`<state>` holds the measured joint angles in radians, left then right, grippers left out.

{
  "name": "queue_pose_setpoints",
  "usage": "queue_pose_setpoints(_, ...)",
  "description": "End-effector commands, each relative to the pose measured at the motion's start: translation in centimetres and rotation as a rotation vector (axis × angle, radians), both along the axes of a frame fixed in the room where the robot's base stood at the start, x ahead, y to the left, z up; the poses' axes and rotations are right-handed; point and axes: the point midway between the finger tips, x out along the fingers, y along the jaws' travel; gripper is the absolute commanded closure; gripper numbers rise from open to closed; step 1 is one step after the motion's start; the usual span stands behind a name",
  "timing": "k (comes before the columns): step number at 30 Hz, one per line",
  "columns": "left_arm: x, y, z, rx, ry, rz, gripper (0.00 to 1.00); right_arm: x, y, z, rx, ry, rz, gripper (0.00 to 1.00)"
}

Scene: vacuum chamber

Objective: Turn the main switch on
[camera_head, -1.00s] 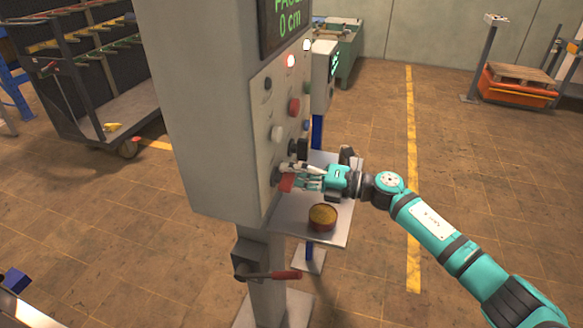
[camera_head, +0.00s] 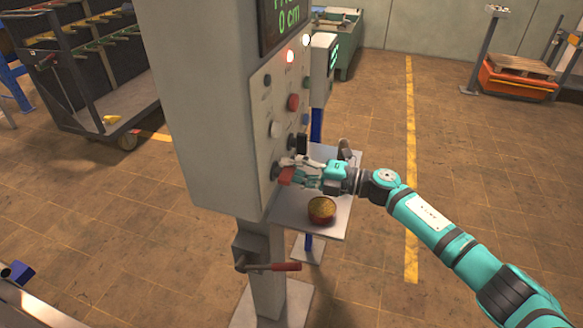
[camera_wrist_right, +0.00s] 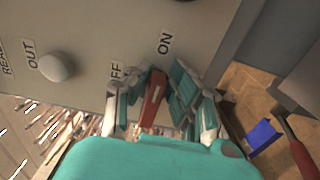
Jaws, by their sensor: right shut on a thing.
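The main switch is a red handle (camera_head: 286,176) low on the front of the grey control cabinet (camera_head: 205,130). In the right wrist view, the red handle (camera_wrist_right: 152,100) stands out from the panel between the ON label (camera_wrist_right: 165,43) and a partly hidden OFF label (camera_wrist_right: 117,72). My right gripper (camera_head: 300,173) is at the panel, shut on the red handle. In the wrist view, its fingers (camera_wrist_right: 155,105) lie on both sides of the handle. The switch's base is partly hidden by the fingers. My left gripper is not in view.
Above the switch are a black knob (camera_head: 302,143), a white knob (camera_head: 274,129), a red button (camera_head: 293,102) and lit lamps. A shelf (camera_head: 335,222) beside the cabinet holds a round red-rimmed container (camera_head: 321,209). A red-handled crank (camera_head: 284,267) sticks out below. Floor to the right is open.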

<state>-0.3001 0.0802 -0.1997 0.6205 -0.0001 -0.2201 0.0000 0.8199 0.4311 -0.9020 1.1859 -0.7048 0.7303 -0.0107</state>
Motion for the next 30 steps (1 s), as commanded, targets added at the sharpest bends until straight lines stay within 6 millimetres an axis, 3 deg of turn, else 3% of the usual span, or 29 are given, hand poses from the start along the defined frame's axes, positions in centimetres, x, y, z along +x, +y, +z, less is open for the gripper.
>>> queue_pose_setpoints(1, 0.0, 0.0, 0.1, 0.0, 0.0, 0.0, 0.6, 0.3, 0.0, 1.0, 0.016, -0.005, -0.004, 1.0)
queue_pose_setpoints(5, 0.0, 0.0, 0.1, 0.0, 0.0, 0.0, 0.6, 0.3, 0.0, 1.0, 0.016, -0.005, -0.004, 1.0)
queue_pose_setpoints(6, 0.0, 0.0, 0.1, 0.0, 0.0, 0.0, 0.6, 0.3, 0.0, 1.0, 0.016, -0.006, -0.004, 0.77)
queue_pose_setpoints(10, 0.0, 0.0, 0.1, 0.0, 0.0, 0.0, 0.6, 0.2, 0.0, 0.9, 0.013, -0.005, -0.003, 0.62)
queue_pose_setpoints(20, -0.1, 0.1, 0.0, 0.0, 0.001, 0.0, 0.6, 0.0, -0.6, 0.3, 0.006, -0.002, -0.004, 0.62)
queue_pose_setpoints(30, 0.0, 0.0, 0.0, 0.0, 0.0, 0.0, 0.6, -2.0, -6.7, 0.3, 0.004, -0.002, -0.005, 0.62)
